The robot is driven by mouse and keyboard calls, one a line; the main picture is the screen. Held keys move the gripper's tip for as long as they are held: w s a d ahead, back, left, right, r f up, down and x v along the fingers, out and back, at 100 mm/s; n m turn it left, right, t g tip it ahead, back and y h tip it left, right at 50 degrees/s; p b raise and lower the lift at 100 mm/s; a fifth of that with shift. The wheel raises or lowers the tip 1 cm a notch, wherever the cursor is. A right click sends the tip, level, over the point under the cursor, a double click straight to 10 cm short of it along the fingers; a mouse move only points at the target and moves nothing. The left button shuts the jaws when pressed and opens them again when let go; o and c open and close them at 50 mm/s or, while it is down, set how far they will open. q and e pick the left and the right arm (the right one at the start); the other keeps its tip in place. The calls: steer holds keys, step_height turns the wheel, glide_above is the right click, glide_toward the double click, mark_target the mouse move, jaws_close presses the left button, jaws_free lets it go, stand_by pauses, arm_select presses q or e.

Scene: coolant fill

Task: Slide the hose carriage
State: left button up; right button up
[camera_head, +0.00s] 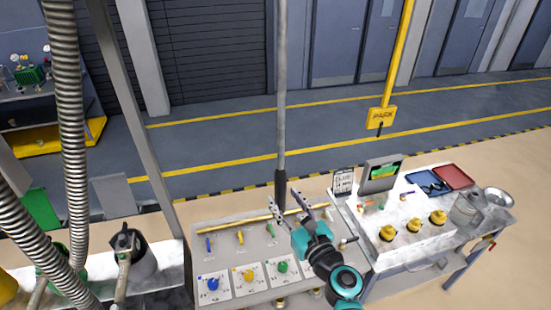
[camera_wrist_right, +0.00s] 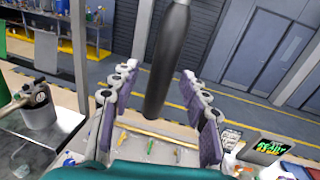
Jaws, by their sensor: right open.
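A grey vertical rod (camera_head: 281,90) comes down from above and ends in a black grip (camera_head: 281,188). The hose carriage itself is not clearly identifiable; the rod's upper end is out of view. My right gripper (camera_head: 289,196) is open, with its fingers to either side of the black grip's lower part. In the right wrist view, the black grip (camera_wrist_right: 167,65) stands between the two spread purple-padded fingers of my right gripper (camera_wrist_right: 159,74), with gaps on both sides. My left gripper is not in view.
A panel (camera_head: 215,234) with coloured levers and knobs lies below the gripper. Ribbed grey hoses (camera_head: 72,130) hang at left. A bench (camera_head: 395,250) with yellow-capped fittings and a red tray (camera_head: 453,177) stands right.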

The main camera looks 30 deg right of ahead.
steer(key=shift+w+d+r, duration=0.1)
steer(key=shift+w+d, duration=0.15)
steer(key=shift+w, duration=0.1)
steer(key=w+b, duration=0.1)
steer(key=w, duration=0.6)
steer(key=shift+w+d, duration=0.15)
steer(key=shift+d, duration=0.05)
jaws_close()
